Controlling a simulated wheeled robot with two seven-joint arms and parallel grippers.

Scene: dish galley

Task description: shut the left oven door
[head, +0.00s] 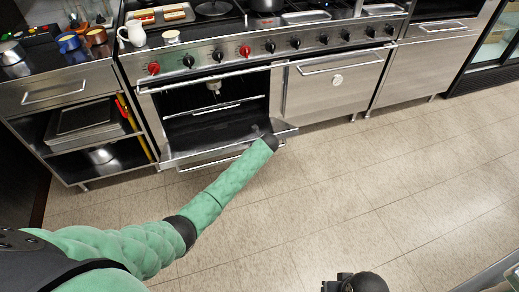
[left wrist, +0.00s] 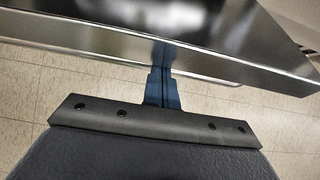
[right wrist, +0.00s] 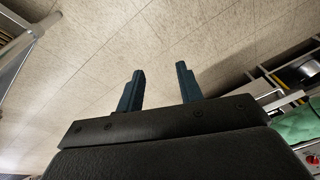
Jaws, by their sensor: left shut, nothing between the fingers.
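The left oven door (head: 225,146) hangs open, folded down and out from the range below its dark cavity (head: 212,103). My left arm reaches to its right front corner in the head view; the fingertips are hidden there. In the left wrist view my left gripper (left wrist: 163,75) is shut and empty, its fingers at the metal edge of the door (left wrist: 215,64). I cannot tell whether they touch it. My right gripper (right wrist: 161,82) is open and empty over the floor, away from the oven.
The right oven door (head: 335,82) is closed. A row of knobs (head: 270,47) runs above both ovens. An open-shelved steel counter (head: 72,97) stands left of the range. The tiled floor (head: 380,170) in front and to the right is clear.

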